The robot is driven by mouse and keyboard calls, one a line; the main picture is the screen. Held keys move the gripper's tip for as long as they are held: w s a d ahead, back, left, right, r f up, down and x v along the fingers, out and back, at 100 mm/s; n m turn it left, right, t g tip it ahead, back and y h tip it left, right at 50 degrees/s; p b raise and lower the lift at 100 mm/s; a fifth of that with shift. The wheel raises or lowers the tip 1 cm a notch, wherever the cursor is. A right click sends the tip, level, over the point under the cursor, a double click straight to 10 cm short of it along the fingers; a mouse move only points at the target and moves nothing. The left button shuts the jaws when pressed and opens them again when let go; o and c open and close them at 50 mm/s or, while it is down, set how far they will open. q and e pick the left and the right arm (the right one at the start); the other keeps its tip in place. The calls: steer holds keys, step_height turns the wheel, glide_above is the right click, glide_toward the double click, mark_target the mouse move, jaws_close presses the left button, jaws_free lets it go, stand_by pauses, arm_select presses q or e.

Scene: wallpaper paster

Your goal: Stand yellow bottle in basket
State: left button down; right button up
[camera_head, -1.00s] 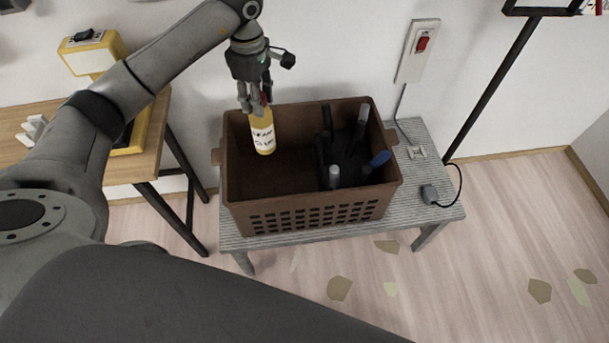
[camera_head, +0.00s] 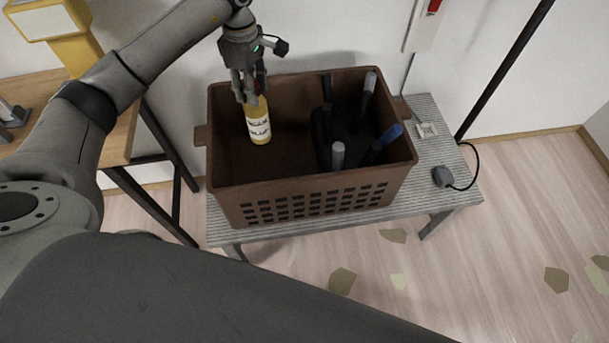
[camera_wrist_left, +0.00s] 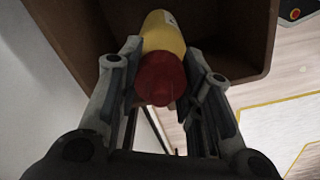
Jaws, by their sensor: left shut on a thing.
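The yellow bottle (camera_head: 259,124) has a white label with dark lettering and hangs roughly upright inside the left part of the brown basket (camera_head: 300,187). My left gripper (camera_head: 252,92) is shut on its upper end from above. In the left wrist view the bottle (camera_wrist_left: 163,32) with its red cap (camera_wrist_left: 161,78) sits between the two fingers (camera_wrist_left: 165,75), and the basket wall (camera_wrist_left: 240,35) is close beside it. Whether the bottle's base touches the basket floor I cannot tell. My right gripper is not in view.
Several dark tools with grey and blue handles (camera_head: 367,95) stand in the basket's right part. The basket sits on a grey ribbed bench (camera_head: 440,190). A wooden table (camera_head: 122,135) with a yellow device (camera_head: 62,35) is at left. A dark pole (camera_head: 505,70) rises at right.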

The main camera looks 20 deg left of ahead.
arm_select(q)
steer(key=b, duration=0.7)
glide_above(261, 139)
steer(key=w+a, duration=0.2)
steer(key=w, duration=0.1)
steer(key=f, duration=0.8)
steer(key=shift+s+d+f, duration=0.15)
steer(key=shift+s+f, duration=0.05)
steer(key=shift+s, duration=0.05)
steer(key=shift+f+b, duration=0.5)
step_height(261, 139, down, 9)
steer(key=shift+s+d+f+b, duration=0.1)
steer(key=shift+f+b, duration=0.1)
steer(key=shift+b, duration=0.25)
steer(key=shift+f, duration=0.35)
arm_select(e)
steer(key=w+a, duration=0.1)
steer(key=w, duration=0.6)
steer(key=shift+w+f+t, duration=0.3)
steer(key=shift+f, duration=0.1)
arm_select(q)
steer(key=c, duration=1)
jaws_free()
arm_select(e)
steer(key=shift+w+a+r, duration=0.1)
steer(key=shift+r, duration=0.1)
